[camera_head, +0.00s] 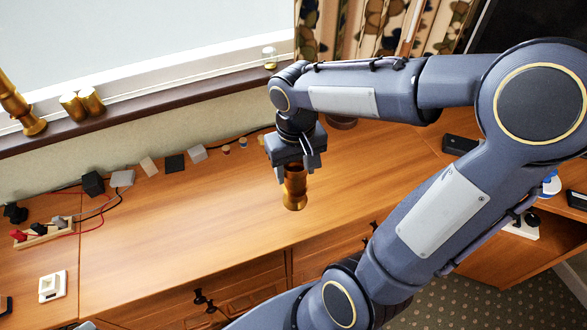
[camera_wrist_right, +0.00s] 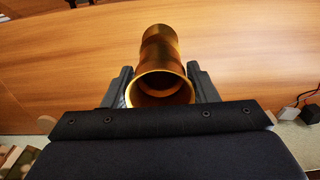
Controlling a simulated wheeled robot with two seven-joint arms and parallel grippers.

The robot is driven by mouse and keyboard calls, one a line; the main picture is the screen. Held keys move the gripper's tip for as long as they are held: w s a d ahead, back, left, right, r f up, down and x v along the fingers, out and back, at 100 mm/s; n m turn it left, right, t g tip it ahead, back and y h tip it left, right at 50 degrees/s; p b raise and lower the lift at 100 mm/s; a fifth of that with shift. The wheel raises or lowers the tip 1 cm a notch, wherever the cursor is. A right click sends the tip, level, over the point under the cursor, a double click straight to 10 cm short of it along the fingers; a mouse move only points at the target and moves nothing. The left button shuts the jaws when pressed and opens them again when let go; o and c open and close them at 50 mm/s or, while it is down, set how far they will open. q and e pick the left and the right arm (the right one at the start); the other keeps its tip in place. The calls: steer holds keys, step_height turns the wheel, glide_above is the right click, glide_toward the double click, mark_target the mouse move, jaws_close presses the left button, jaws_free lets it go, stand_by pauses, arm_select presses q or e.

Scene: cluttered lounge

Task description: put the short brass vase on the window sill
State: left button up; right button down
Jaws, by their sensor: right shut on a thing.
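The short brass vase (camera_head: 294,190) is upright in my right gripper (camera_head: 296,166), over the wooden desk top. My right gripper is shut on its upper part. In the right wrist view the vase (camera_wrist_right: 160,62) shows its open mouth between the two fingers of the gripper (camera_wrist_right: 160,88). I cannot tell whether its base touches the desk. The window sill (camera_head: 180,98) runs along the back left, behind and above the desk. My left gripper is not in view.
On the sill stand a tall brass piece (camera_head: 22,112), two small brass cups (camera_head: 82,103) and a small glass jar (camera_head: 270,57). Small blocks, adapters and a power strip (camera_head: 45,232) with cables lie along the desk's back left. The desk's middle is clear.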

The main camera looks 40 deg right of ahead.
steer(key=w+d+f, duration=0.4)
steer(key=w+f, duration=0.1)
steer(key=f, duration=0.5)
steer(key=shift+w+d, duration=0.3)
steer(key=shift+f, duration=0.1)
steer(key=c, duration=1)
jaws_free()
steer(key=shift+f, duration=0.1)
steer(key=o, duration=0.4)
steer(key=shift+o, duration=0.2)
